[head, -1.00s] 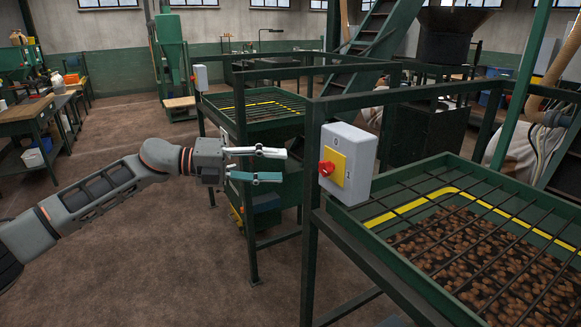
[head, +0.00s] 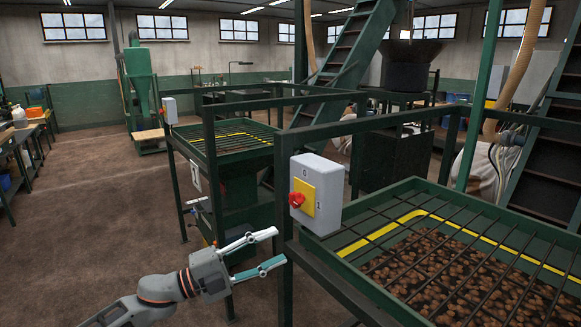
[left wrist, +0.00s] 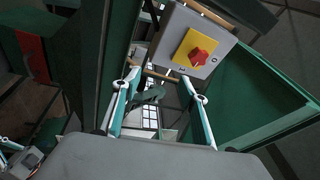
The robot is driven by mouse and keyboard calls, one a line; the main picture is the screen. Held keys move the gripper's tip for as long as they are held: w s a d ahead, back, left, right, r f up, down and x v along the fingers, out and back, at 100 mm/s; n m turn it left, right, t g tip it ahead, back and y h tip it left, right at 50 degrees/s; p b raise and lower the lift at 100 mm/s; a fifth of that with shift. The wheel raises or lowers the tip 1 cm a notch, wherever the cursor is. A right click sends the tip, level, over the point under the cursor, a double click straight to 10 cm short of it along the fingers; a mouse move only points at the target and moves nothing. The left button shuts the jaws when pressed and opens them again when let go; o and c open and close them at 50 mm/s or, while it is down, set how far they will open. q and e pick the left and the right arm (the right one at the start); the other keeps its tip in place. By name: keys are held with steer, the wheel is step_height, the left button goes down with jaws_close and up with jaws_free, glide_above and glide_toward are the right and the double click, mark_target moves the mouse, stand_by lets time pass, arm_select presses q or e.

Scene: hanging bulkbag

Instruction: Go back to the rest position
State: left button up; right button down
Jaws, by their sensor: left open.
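My left gripper (head: 268,252) is open and empty in the head view. It is low, to the left of the near green frame's post and below the switch box. In the left wrist view its two fingers (left wrist: 160,85) stand apart with nothing between them. The grey switch box (head: 316,193) with a yellow plate and red rotary knob (head: 296,200) is fixed to the near green frame. The knob also shows in the left wrist view (left wrist: 198,57), beyond the fingers and apart from them.
The near green hopper (head: 375,235) holds brown pieces under a black grid with a yellow stripe. A second green hopper (head: 225,138) with a smaller switch box (head: 169,110) stands behind. Green stairs (head: 345,60) rise at the back. The brown floor (head: 95,215) at left is clear.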

arm_select(q)
steer(key=s+a+f+n+t+y, duration=0.2)
steer(key=s+f+n+y, duration=0.1)
steer(key=f+n, duration=0.35)
steer(key=s+a+f+n+t+y, duration=0.25)
steer(key=f+n+y, duration=0.2)
steer(key=f, duration=0.35)
steer(key=s+a+f+n+t+y, duration=0.1)
steer(key=s+f+n+t+y, duration=0.2)
steer(key=f+n, duration=0.4)
steer(key=s+a+f+n+g+y, duration=0.2)
steer(key=s+a+f+n, duration=0.1)
steer(key=s+f, duration=0.5)
steer(key=s+a+f+n+g+y, duration=0.3)
steer(key=s+a+f, duration=0.3)
steer(key=s+f, duration=0.3)
steer(key=s, duration=0.2)
steer(key=shift+s+a+n, duration=0.2)
steer(key=shift+s+n, duration=0.15)
steer(key=shift+n, duration=0.05)
